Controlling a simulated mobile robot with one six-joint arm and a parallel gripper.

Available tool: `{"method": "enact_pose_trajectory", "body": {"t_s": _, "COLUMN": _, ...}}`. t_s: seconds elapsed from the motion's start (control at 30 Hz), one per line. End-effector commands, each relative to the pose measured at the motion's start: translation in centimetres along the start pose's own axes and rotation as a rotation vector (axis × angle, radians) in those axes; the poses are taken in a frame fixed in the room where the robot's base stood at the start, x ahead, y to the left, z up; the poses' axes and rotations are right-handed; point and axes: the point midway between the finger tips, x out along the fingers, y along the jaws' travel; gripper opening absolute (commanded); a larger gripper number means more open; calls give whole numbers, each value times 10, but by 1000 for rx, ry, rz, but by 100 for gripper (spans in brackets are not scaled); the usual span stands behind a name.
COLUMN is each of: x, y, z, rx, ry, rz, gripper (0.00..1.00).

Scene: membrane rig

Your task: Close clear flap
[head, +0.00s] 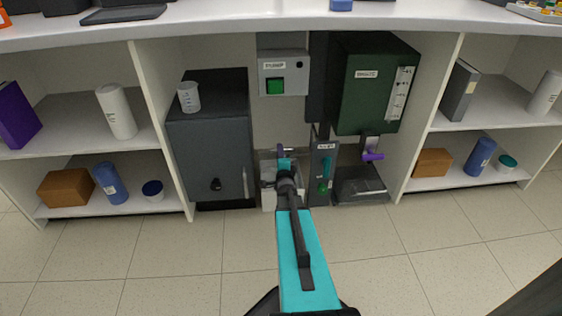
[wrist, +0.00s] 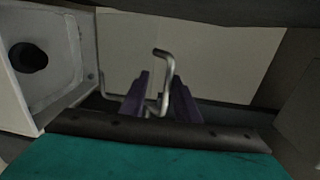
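My gripper (head: 286,150) reaches low into the middle bay, at a pale open-fronted unit (head: 266,196). In the wrist view its two purple fingers (wrist: 158,98) point away from me with a gap between them. A bent metal handle (wrist: 163,60) shows between and beyond the fingers; I cannot tell whether they touch it. I cannot make out a clear flap for certain. Pale panels (wrist: 225,55) lie behind the handle, and a pale housing with a dark round part (wrist: 28,57) is on the left. My arm hides part of the unit in the head view.
A dark grey cabinet (head: 210,140) stands left of the unit. The floor in front is clear.

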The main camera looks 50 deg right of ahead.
Motion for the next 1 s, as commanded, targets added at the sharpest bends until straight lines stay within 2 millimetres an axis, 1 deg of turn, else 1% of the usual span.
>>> {"method": "enact_pose_trajectory", "body": {"t_s": 0.03, "x": 6, "y": -8, "z": 0, "rx": 0, "ry": 0, "rz": -3, "gripper": 28}}
{"method": "enact_pose_trajectory", "body": {"t_s": 0.5, "x": 54, "y": -45, "z": -1, "rx": -1, "ry": 1, "rz": -3, "gripper": 28}}
{"method": "enact_pose_trajectory", "body": {"t_s": 0.8, "x": 86, "y": -61, "z": -1, "rx": 0, "ry": 1, "rz": -2, "gripper": 28}}
{"method": "enact_pose_trajectory", "body": {"t_s": 1.0, "x": 98, "y": -68, "z": -1, "rx": -1, "ry": 2, "rz": -1, "gripper": 28}}
